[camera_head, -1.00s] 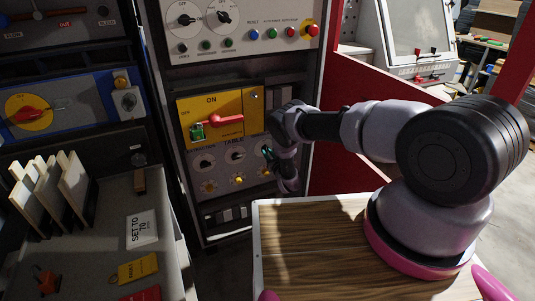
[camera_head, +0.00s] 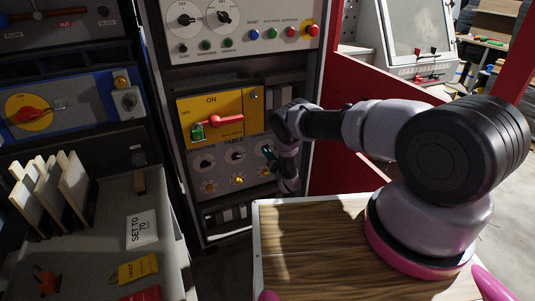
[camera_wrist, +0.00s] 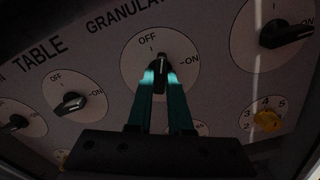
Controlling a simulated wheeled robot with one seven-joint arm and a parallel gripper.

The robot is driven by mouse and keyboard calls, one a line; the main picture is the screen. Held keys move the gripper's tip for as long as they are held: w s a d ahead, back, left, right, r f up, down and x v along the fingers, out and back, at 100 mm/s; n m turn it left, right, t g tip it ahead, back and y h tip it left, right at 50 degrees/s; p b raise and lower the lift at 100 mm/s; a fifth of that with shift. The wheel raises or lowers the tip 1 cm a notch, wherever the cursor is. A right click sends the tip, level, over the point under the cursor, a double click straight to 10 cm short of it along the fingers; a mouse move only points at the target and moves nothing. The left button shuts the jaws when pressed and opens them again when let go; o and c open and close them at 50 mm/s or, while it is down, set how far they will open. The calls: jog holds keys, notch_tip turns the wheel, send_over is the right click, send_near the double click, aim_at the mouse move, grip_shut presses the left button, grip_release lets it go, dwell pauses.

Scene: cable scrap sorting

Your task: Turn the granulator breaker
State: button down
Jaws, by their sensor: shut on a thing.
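The granulator breaker is a black rotary knob (camera_wrist: 161,64) on a pale round dial marked OFF and ON, under lettering that begins GRANULA in the wrist view. The knob stands nearly upright, its top end near OFF, with ON to the right. My gripper (camera_wrist: 160,76) is shut on the knob, one teal finger on each side.
A table knob (camera_wrist: 73,102) is left of the breaker and another black knob (camera_wrist: 285,33) is right. Yellow knobs (camera_wrist: 268,118) sit below. Above is a yellow ON switch plate (camera_head: 208,104) with a red handle (camera_head: 227,120) and green padlock (camera_head: 198,132).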

jog(key=m, duration=1.2)
jog(key=shift+m, duration=0.4)
dwell(0.3)
jog(key=c, duration=0.8)
grip_release()
jog(key=shift+c, duration=0.2)
jog(key=shift+s+d, duration=0.1)
jog(key=v, duration=1)
jog(key=shift+s, duration=0.3)
